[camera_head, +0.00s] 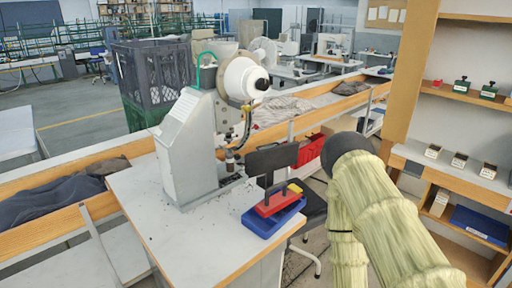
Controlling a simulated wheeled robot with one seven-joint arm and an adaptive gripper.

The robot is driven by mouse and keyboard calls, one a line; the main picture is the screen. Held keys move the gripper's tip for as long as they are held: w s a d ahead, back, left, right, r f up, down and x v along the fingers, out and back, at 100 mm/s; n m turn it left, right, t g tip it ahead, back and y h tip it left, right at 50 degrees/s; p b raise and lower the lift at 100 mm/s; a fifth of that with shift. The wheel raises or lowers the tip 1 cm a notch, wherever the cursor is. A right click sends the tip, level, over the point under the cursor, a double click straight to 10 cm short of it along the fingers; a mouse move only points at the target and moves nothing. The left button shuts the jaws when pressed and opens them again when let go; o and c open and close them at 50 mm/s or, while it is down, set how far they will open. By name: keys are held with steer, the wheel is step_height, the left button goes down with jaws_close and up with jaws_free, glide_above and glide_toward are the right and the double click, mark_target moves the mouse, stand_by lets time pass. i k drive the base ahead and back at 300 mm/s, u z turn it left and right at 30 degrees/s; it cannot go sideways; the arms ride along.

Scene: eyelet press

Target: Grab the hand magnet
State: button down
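A red block with a dark arched handle (277,201), which looks like the hand magnet, rests on a blue box or tray (259,222). A small yellow piece shows at its right end. They are at the right edge of the white-topped press table (197,246). My arm in a pale green sleeve is at the right, with a dark rounded joint at its top, apart from the red block. My gripper is not visible in this view, so its state and distance from the block are hidden.
The eyelet press (185,148) stands on the table, left of the red block. A dark chair (272,159) is close behind the block. Wooden shelves (463,95) with small boxes stand at right. The table's front is clear apart from small scattered bits.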

mark_target(280, 193)
steer(key=u, duration=3.65)
steer(key=k, duration=2.5)
steer(key=z, duration=1.7)
steer(key=i, duration=0.15)
steer(key=z, duration=0.15)
